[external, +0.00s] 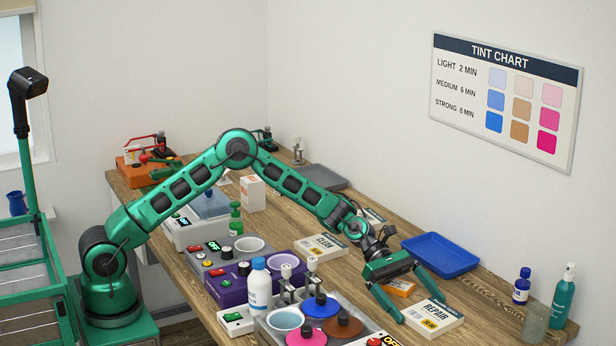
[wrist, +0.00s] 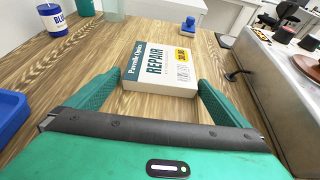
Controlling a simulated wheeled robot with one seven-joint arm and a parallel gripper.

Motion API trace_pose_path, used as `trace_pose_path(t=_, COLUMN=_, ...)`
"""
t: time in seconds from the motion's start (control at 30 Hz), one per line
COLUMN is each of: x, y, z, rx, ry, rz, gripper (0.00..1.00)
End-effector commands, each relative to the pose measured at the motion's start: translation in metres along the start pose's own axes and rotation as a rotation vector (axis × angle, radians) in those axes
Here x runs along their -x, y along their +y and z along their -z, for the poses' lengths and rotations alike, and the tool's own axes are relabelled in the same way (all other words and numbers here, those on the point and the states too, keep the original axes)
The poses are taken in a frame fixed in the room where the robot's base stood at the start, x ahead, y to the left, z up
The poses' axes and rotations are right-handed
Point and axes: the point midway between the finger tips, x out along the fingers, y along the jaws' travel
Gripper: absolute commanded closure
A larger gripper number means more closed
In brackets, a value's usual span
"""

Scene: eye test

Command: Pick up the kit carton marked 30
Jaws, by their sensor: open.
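The same REPAIR carton shows in the wrist view (wrist: 160,87), straight ahead. My gripper (external: 426,311) is open and low over the table, one green finger to each side of the carton's near end. In the wrist view my gripper (wrist: 161,82) has the carton's near end about between its fingertips, with nothing clamped. Whether the fingers touch the carton cannot be told.
A CLEAN carton (external: 322,245) and an orange box (external: 400,288) lie farther back. A blue tray (external: 440,260) is behind my gripper. Blue (external: 522,287) and teal (external: 563,299) bottles and a glass (external: 536,322) stand at right. A machine with coloured discs (external: 345,326) stands close by.

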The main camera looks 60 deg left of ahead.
Motion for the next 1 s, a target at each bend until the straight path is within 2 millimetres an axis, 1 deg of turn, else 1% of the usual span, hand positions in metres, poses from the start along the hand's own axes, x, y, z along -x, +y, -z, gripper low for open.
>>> trace_pose_path(t=0.13, x=0.0, y=0.0, z=0.0, rx=0.0, ry=0.0, rz=0.0, gripper=0.0)
trace_pose_path(t=0.17, x=0.0, y=0.0, z=0.001, rx=0.001, ry=0.0, rz=-0.001, gripper=0.05)
trace_pose_path(t=0.2, x=0.001, y=0.0, z=0.001, rx=0.001, ry=0.001, rz=0.0, gripper=0.14)
trace_pose_path(t=0.3, x=0.001, y=0.0, z=0.001, rx=0.001, ry=0.001, rz=0.0, gripper=0.36)
trace_pose_path(t=0.57, x=0.001, y=0.0, z=0.0, rx=0.001, ry=0.0, rz=0.0, gripper=0.36)
trace_pose_path(t=0.73, x=0.003, y=0.001, z=-0.005, rx=0.0, ry=-0.001, rz=-0.001, gripper=0.36)
trace_pose_path(t=0.87, x=0.009, y=0.001, z=-0.018, rx=-0.001, ry=-0.001, rz=-0.001, gripper=0.36)
trace_pose_path(t=0.97, x=0.016, y=0.001, z=-0.035, rx=-0.003, ry=-0.002, rz=-0.002, gripper=0.36)
trace_pose_path(t=1.0, x=0.022, y=0.002, z=-0.04, rx=-0.001, ry=-0.001, rz=-0.003, gripper=0.36)
